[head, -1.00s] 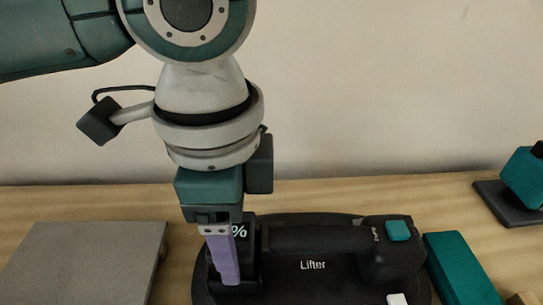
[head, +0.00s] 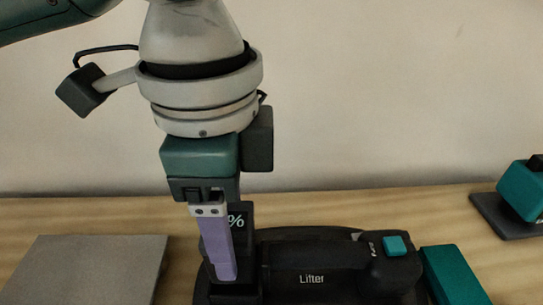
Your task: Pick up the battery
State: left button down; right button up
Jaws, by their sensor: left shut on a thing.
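The battery (head: 238,217) is a dark block marked with a white "%" sign, upright at the left end of the black lifter (head: 312,265). My left gripper (head: 220,268) points down with its lilac finger in front of the battery. It is shut on the battery, and the finger hides much of it. The battery's top stands above the lifter's body. Whether its lower end is clear of the lifter cannot be told. My right gripper is not in view.
A grey slab (head: 85,270) lies at the left of the wooden table (head: 400,210). A teal block (head: 455,275) lies right of the lifter. A teal device on a dark base (head: 505,215) stands at the far right. The table behind the lifter is clear.

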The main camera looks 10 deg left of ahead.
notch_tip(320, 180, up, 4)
jog(key=p, duration=0.3)
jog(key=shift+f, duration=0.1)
pick_arm(q)
notch_tip(320, 180, up, 22)
jog(key=p, duration=0.9)
jog(key=shift+f, duration=0.15)
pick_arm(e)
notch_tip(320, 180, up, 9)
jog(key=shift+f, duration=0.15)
